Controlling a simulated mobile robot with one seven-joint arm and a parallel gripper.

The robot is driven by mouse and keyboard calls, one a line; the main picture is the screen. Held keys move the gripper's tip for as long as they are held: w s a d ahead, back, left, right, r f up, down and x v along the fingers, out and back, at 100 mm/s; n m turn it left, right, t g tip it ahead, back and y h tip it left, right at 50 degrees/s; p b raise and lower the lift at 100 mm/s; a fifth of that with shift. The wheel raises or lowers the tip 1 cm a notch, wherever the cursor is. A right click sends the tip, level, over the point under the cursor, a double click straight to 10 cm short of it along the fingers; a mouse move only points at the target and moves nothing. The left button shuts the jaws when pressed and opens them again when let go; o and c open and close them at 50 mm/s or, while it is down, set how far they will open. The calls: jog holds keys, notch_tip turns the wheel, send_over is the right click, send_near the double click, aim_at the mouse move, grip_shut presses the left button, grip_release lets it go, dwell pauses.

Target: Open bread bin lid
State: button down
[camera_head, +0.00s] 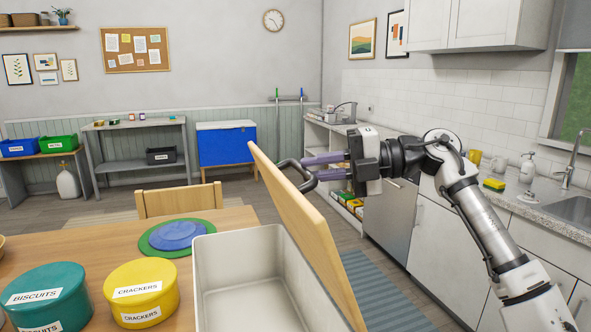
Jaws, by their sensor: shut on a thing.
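The bread bin (209,288) is a cream box at the bottom middle of the head view, its empty inside showing. A dark looped handle (293,173) sits on the lid's far right face. My gripper (318,166), with purple fingers, comes from the right and is shut on the handle. The lid's edge hides part of the handle and the lid's lower right face.
A yellow crackers tin (141,278) and a teal biscuits tin (48,286) stand left of the bin on the wooden table (95,247). Blue and green round mats (177,235) lie behind them. A chair back (178,201) rises beyond. Counter and sink are at right.

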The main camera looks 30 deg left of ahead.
jog(key=shift+w+d+f+m+g+y, duration=0.1)
jog(key=shift+w+d+m+g+y, duration=0.15)
jog(key=shift+w+d+y, duration=0.4)
jog(key=shift+w+d+f+m+g+y, duration=0.15)
jog(key=shift+w+d+g+y, duration=0.15)
jog(key=shift+w+d, duration=0.55)
jog(key=shift+w+a, duration=0.1)
jog(key=shift+a, duration=0.05)
jog(key=c, duration=1.4)
grip_release()
jog(key=b+v, duration=0.2)
jog(key=v, duration=1.1)
jog(key=shift+d, duration=0.4)
jog(key=shift+w, duration=0.15)
